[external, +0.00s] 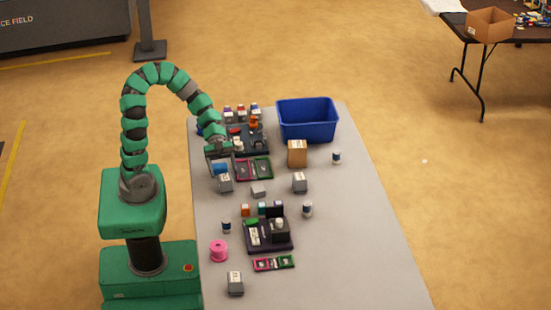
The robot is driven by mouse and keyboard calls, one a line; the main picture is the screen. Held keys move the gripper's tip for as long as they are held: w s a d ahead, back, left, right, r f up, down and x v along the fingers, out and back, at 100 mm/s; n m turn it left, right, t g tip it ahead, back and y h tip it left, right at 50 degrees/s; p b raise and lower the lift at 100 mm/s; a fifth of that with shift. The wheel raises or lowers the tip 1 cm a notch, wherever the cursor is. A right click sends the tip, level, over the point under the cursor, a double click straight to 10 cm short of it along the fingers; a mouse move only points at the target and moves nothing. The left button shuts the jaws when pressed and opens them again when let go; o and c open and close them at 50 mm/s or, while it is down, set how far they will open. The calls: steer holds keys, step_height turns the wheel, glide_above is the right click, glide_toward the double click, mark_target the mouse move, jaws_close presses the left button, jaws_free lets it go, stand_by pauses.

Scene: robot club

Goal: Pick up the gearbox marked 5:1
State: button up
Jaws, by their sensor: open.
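Several small grey blocks with pale labels look like gearboxes. One grey block (225,184) is just below my gripper in the picture, a second grey block (300,183) is to its right, and a third grey block (235,284) is near the front of the table. The markings are too small to read, so I cannot tell which is 5:1. My gripper (219,170) is open and points down at the table's left side, near the first block. A blue patch shows at its fingers; I cannot tell what it belongs to.
A blue bin (307,120) stands at the back of the grey table (350,240). A brown box (297,153), pink spool (219,250), dark tray (268,246) and pink-green cases (274,263) stand around. Small cans (307,209) are scattered. The table's right side is clear.

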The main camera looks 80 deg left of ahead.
mark_target(226, 184)
steer(key=shift+x, duration=1.2)
steer(key=c, duration=1.2)
steer(key=shift+c, duration=0.2)
